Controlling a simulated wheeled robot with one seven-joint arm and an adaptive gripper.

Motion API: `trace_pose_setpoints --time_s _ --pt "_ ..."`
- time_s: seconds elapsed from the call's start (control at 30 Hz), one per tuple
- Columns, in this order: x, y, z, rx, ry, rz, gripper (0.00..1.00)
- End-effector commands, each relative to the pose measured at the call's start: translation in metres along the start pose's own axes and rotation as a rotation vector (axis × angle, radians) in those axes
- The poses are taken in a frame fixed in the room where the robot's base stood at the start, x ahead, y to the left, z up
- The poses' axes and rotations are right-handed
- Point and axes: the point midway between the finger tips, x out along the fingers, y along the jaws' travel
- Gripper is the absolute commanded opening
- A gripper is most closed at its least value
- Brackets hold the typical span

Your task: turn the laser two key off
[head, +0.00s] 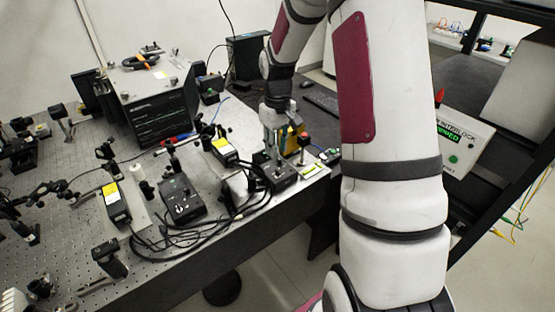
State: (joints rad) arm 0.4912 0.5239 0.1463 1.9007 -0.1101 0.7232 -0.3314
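My gripper (279,150) points down over a black control box (283,178) near the right front part of the bench. Its fingers are small and partly merge with the things behind them, so I cannot tell whether they are open, shut or touching a key. The key on this box is not clear to see. A second black control box (184,200) stands to the left, with small controls on its top. No label reading laser two is legible. A yellow-labelled laser head (224,151) lies behind the gripper's box, and another (115,204) lies farther left.
Black cables (215,222) loop along the front of the bench (160,268). Optical mounts crowd the left side. A dark rack unit (160,112) stands at the back. An interlock panel (458,140) is at right.

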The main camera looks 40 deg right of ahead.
Motion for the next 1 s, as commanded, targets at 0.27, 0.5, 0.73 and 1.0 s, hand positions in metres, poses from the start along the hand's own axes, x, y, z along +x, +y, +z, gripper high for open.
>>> trace_pose_setpoints --time_s 0.27,0.5,0.73,1.0 --pt "-0.033 0.000 0.000 0.000 0.000 0.001 0.26" --pt "-0.037 0.000 0.000 0.000 0.000 0.000 0.26" --pt "-0.037 0.000 0.000 0.000 0.000 0.000 0.26" --pt "-0.050 -0.007 0.002 -0.001 0.014 0.012 0.26"
